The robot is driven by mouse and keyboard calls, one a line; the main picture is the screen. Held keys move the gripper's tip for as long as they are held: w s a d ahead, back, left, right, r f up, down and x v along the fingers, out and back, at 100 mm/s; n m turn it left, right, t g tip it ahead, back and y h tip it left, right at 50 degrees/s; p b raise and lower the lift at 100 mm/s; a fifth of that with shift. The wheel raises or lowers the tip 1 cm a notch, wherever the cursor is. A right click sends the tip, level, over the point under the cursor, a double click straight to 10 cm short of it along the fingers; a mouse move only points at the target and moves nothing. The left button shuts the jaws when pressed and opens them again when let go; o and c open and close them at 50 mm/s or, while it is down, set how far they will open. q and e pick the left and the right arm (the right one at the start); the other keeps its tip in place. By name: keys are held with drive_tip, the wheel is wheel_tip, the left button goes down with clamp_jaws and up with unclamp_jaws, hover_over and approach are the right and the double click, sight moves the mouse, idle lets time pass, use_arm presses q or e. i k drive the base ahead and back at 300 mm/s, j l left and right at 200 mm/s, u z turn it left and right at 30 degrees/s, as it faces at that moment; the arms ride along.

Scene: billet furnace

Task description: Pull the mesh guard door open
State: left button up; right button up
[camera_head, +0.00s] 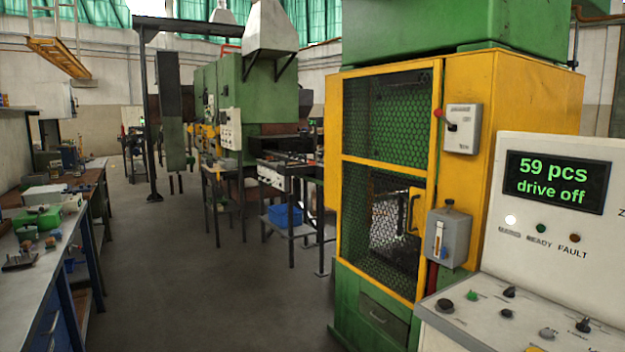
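The mesh guard door (388,215) is a yellow frame with dark mesh on the front of the green and yellow press at the right. It appears closed, its frame in line with the housing. Dark machine parts show dimly behind the lower mesh. Neither of my grippers is in the view.
A control console (555,240) with a screen reading "59 pcs drive off" stands at the near right. A grey box (449,236) is mounted right of the handle. A workbench (52,262) lines the left. The grey floor (205,300) between is clear.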

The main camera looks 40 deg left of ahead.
sight(422, 201)
drive_tip(key=u, duration=0.95)
drive_tip(key=i+j+z, duration=0.25)
drive_tip(key=i, duration=0.5)
drive_tip(key=i+l, duration=0.05)
drive_tip(key=l, duration=0.05)
